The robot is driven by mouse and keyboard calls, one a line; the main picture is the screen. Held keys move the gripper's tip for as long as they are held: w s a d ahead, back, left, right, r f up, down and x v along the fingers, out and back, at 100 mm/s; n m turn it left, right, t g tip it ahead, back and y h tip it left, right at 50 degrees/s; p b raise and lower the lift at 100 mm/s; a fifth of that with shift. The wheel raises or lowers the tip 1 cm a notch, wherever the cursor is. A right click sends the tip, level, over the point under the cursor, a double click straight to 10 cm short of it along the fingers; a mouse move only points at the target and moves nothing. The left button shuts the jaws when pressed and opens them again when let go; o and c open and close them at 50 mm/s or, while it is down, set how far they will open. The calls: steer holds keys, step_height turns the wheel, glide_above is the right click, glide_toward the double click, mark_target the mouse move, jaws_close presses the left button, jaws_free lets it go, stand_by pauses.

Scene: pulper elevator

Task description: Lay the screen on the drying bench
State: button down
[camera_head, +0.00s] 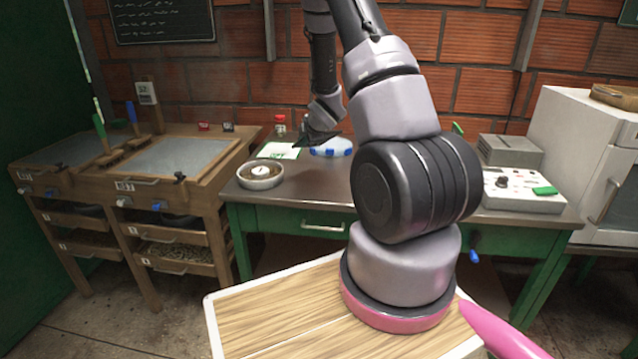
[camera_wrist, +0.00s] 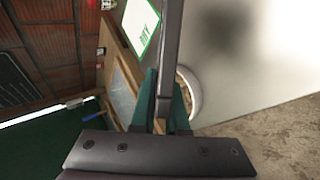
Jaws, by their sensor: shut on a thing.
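My gripper (camera_wrist: 162,125) has green fingers, shut on a thin grey bar-like thing (camera_wrist: 170,45) that runs up out of the wrist view. I cannot tell whether this is the edge of the screen. In the head view my gripper (camera_head: 318,138) is small and dark above the back of the metal-topped table; what it holds is unclear there. The wooden bench (camera_head: 178,190) at the left has two grey flat panels (camera_head: 180,155) in its top. It looks like the drying bench, and part of it shows in the wrist view (camera_wrist: 110,45). My gripper is to its right.
Brushes (camera_head: 108,158) stand on the wooden bench. A white cabinet (camera_head: 575,130) is at the right.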

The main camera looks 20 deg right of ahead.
steer(key=shift+d+f, duration=0.2)
steer(key=shift+f, duration=4.8)
steer(key=c, duration=1.1)
jaws_free()
steer(key=v, duration=0.8)
steer(key=r, duration=0.2)
steer(key=s+r, duration=0.1)
steer(key=r, duration=0.2)
steer(key=s+r, duration=0.1)
steer(key=r, duration=0.2)
steer(key=shift+s, duration=0.15)
